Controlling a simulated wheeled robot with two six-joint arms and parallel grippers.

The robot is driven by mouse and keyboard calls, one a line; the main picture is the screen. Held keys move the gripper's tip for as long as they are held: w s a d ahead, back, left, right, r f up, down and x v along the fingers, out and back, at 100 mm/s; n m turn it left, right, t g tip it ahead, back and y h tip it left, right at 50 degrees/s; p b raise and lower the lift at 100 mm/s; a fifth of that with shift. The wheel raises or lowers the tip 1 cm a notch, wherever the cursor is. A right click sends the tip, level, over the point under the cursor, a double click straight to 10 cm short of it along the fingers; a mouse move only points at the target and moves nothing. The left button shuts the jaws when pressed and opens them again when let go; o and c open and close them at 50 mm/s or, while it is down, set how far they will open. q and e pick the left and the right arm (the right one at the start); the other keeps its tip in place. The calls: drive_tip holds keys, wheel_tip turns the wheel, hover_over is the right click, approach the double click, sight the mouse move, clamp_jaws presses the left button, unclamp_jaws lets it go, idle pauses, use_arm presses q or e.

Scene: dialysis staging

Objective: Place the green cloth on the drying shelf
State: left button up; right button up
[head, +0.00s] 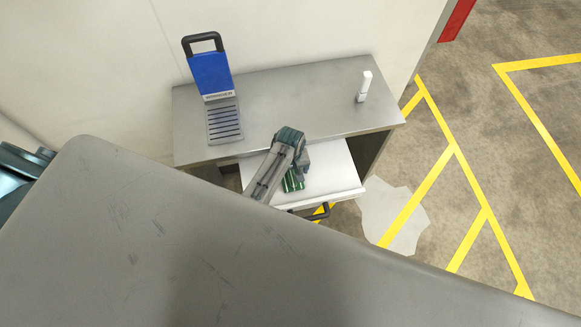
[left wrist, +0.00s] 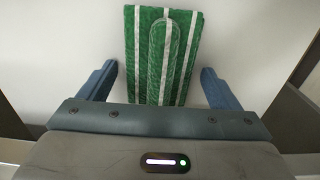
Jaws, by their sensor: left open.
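The green cloth (head: 293,184) with white stripes lies on the white surface of a pulled-out drawer (head: 338,178) under a metal worktop. In the head view my left arm and gripper (head: 302,168) partly cover it. In the left wrist view the cloth (left wrist: 142,45) looks folded and lies between the two spread fingers of my left gripper (left wrist: 158,75). The gripper is open, with a gap between the cloth and each finger. I cannot make out a drying shelf for certain. My right gripper is not in view.
The metal worktop (head: 300,95) holds a blue device with a black handle (head: 210,75) at left and a small white bottle (head: 364,87) at right. Its middle is clear. Yellow lines (head: 416,198) mark the floor at right.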

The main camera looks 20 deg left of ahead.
use_arm(q)
wheel_tip(320, 180, up, 12)
drive_tip(key=b, duration=0.2)
drive_tip(key=shift+r, duration=0.15)
